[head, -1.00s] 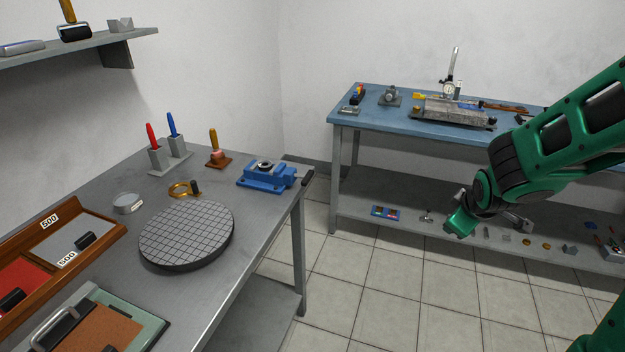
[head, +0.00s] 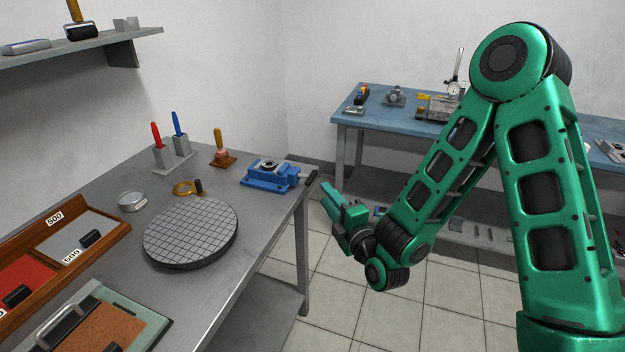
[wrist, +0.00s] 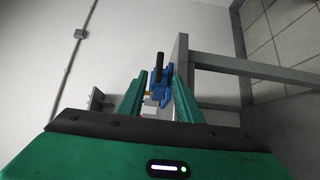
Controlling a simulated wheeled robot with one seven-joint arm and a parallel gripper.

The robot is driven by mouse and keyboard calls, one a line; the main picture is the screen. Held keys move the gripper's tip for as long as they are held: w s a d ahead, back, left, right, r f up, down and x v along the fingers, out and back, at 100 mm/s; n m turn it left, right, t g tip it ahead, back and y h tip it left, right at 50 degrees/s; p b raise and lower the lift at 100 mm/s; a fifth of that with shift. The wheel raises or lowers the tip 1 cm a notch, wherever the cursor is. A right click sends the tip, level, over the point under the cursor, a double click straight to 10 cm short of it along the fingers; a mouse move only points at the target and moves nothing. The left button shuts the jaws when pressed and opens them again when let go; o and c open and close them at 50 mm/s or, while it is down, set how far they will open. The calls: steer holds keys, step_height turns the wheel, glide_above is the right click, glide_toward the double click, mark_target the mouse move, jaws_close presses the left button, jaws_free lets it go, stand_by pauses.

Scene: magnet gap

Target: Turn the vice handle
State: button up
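The blue vice (head: 270,177) sits at the right end of the grey workbench, near its far corner. Its black handle (head: 312,178) sticks out past the bench's right edge. My gripper (head: 332,200) is in the air just right of the bench, a short way from the handle and not touching it. In the wrist view the blue vice (wrist: 165,76) and the upright-looking black handle (wrist: 159,66) show beyond and between my two green fingers (wrist: 155,98). The fingers are apart with nothing held between them.
A blue-topped table (head: 380,122) stands behind my arm. Open tiled floor lies between them.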

mark_target(314, 179)
steer(key=x, duration=0.8)
steer(key=shift+w, duration=0.1)
steer(key=shift+x, duration=1.3)
